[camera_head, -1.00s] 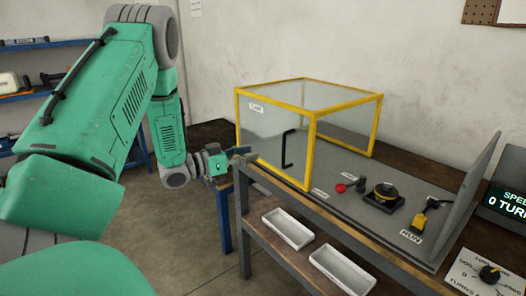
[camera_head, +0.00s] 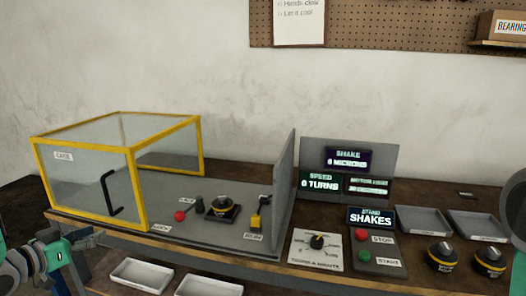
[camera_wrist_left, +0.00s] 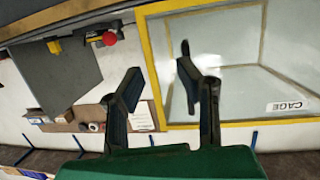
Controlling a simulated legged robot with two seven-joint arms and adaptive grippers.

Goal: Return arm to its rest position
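My left gripper (camera_head: 88,240) is at the lower left of the head view, in front of the bench's front edge and below the yellow-framed clear cage (camera_head: 140,180). In the left wrist view my left gripper (camera_wrist_left: 158,72) has its two dark fingers apart with nothing between them. The cage (camera_wrist_left: 146,60) shows behind the fingers there, with its label. I cannot tell the exact gap between gripper and bench. Part of my right arm (camera_head: 514,205) shows at the right edge of the head view, but its gripper is out of view.
White trays (camera_head: 141,273) sit on a lower shelf. An upright grey plate (camera_head: 285,185) stands mid-bench.

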